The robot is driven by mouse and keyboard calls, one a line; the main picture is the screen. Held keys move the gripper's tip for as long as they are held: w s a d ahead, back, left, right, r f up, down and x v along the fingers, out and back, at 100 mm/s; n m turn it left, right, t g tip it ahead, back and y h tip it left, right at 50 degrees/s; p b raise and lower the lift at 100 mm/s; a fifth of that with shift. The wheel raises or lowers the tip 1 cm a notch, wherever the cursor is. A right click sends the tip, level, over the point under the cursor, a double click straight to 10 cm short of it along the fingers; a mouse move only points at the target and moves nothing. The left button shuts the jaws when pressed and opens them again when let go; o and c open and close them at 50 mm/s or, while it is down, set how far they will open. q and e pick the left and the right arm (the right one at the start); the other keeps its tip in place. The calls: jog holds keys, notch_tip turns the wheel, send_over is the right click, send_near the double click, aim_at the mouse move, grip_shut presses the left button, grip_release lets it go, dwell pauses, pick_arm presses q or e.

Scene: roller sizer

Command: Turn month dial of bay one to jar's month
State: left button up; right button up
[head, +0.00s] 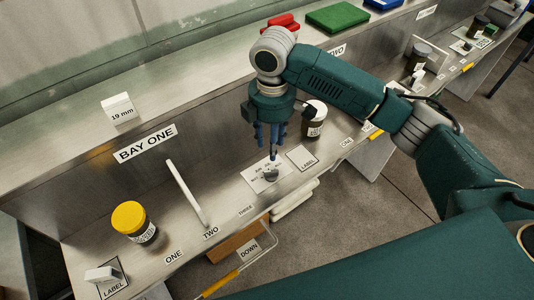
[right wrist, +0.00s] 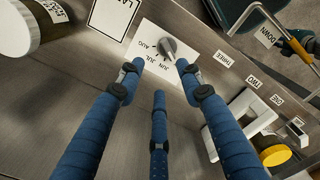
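The month dial is a small grey knob (head: 270,174) on a white plate (head: 257,178) on the bay one bench. In the right wrist view the knob (right wrist: 170,48) sits beside printed months, including JUN, JUL and AUG; its exact setting is unclear. My right gripper (head: 270,148) points down above the dial. Its blue fingers (right wrist: 160,78) are spread, with nothing between them, and the knob lies just beyond the tips. A yellow-lidded jar (head: 131,220) stands at the left; its label is too small to read. A dark jar with a white lid (head: 315,118) stands right of my gripper.
A white bar (head: 187,193) stands on the bench between the yellow-lidded jar and the dial. A blank LABEL square (head: 301,157) lies right of the dial plate. The BAY ONE wall (head: 95,160) rises behind. A DOWN sign (head: 249,250) hangs at the front edge.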

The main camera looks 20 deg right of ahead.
aim_at(273, 172)
jog(key=s+f, duration=0.2)
jog(key=f, duration=0.1)
jog(key=shift+s+f+p, duration=0.1)
jog(key=shift+f+p, duration=0.05)
jog(key=shift+p, duration=0.25)
jog(key=f, duration=0.3)
jog(key=w+f, duration=0.1)
jog(key=f, duration=0.1)
jog(key=shift+f+p, duration=0.35)
jog(key=shift+f, duration=0.05)
jog(key=shift+s+f, duration=0.15)
jog(key=shift+f, duration=0.15)
pick_arm(q)
jog(key=shift+s+r, duration=0.45)
jog(key=shift+r, duration=0.4)
pick_arm(e)
jog(key=shift+f, duration=0.15)
grip_shut()
